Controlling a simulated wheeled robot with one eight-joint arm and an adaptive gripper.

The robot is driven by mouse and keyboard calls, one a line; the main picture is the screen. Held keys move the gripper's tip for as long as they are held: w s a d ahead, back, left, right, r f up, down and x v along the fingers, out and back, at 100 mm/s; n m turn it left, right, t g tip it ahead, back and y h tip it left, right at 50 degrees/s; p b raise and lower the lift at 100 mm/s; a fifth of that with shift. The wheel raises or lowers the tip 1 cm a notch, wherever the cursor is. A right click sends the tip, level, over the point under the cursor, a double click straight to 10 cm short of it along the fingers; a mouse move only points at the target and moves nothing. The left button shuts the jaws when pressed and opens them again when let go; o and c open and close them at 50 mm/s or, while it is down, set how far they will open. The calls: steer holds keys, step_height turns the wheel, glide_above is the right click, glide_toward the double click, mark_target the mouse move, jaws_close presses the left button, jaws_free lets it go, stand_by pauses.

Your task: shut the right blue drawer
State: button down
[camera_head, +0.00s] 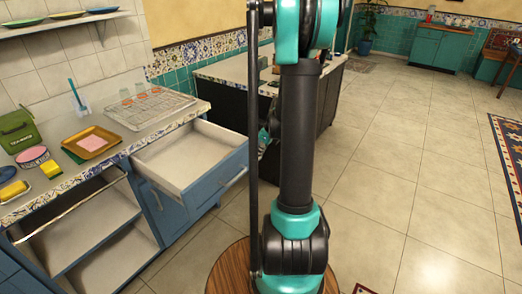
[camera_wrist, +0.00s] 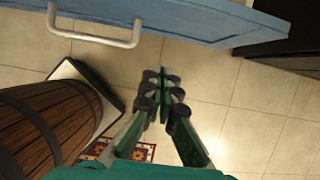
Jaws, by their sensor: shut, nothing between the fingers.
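The right blue drawer (camera_head: 212,190) is pulled well out from under the counter's right end, and its pale inside looks empty. Its front bears a light bar handle (camera_head: 235,180). In the wrist view the blue drawer front (camera_wrist: 215,18) crosses the top, with the handle (camera_wrist: 97,36) at upper left. My gripper (camera_wrist: 163,78) is shut and empty, below the drawer front and right of the handle in that picture, with no contact visible. In the head view my arm hides most of the space right of the drawer, and the fingertips cannot be made out.
The counter (camera_head: 125,145) holds a wire rack (camera_head: 150,107), a gold tray (camera_head: 91,142), sponges and a green box (camera_head: 17,131). Below it, open shelves (camera_head: 105,230) show left of the drawer. A dark-sided counter (camera_head: 220,95) stands behind. Tiled floor (camera_head: 410,190) is clear to the right.

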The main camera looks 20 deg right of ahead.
steer(key=shift+w+a+f, duration=0.6)
steer(key=shift+w+f, duration=0.2)
steer(key=shift+f, duration=0.05)
steer(key=shift+w+a+f, duration=0.6)
steer(key=shift+w+f, duration=0.2)
steer(key=shift+w, duration=0.05)
steer(key=shift+w+a+f, duration=0.6)
steer(key=shift+w+f, duration=0.2)
steer(key=shift+f, duration=0.05)
